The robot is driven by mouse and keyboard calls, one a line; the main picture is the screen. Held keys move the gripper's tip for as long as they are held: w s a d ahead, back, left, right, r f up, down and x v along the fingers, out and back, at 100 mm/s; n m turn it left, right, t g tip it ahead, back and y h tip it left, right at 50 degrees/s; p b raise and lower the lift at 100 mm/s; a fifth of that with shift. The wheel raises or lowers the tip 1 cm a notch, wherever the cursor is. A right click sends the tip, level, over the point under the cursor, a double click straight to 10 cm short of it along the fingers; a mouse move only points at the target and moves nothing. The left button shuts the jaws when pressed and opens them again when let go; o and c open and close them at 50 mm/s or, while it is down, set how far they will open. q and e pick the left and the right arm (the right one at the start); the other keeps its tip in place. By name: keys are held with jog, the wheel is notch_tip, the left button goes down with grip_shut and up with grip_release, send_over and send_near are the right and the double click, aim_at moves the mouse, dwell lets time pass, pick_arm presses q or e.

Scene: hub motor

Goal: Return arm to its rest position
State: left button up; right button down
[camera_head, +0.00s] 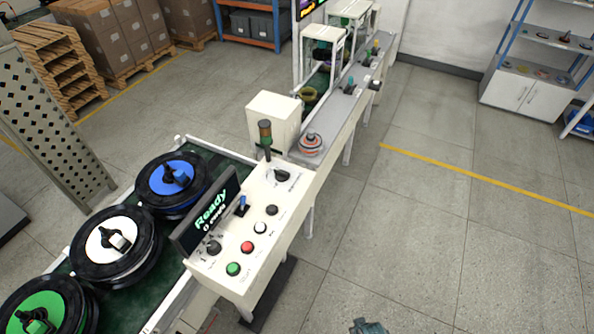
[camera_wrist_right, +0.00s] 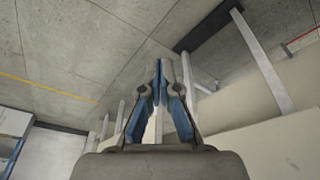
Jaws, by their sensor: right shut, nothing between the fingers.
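My right gripper (camera_wrist_right: 159,66) shows in the wrist view with its blue-and-grey fingers together and nothing between them. It is over the grey floor beside the machine's pale legs. In the head view only a small bluish-grey part (camera_head: 368,326), which looks like the tip of this gripper, shows at the bottom edge, to the right of the control panel and apart from it. The rest of the right arm is out of the picture. My left gripper is in neither view.
The control panel (camera_head: 262,222) has buttons, levers and a screen (camera_head: 212,214) reading "Ready". Blue (camera_head: 172,178), white (camera_head: 112,242) and green (camera_head: 45,308) reels lie on the conveyor at left. An orange-and-grey round part (camera_head: 310,144) sits behind the panel. Floor at right is clear.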

jog(key=s+f+g+b, duration=0.1)
jog(key=s+f, duration=0.3)
jog(key=f, duration=0.7)
jog(key=s+f+b, duration=0.1)
jog(key=s+f, duration=0.2)
jog(key=f, duration=0.7)
jog(key=s+d+f+g+b, duration=0.1)
jog(key=s+d+f+b, duration=0.1)
jog(key=s+f, duration=0.9)
jog(key=s+d, duration=0.1)
jog(key=s, duration=0.2)
jog(key=shift+f, duration=0.2)
jog(key=shift+w+n, duration=0.1)
jog(key=shift+n, duration=0.2)
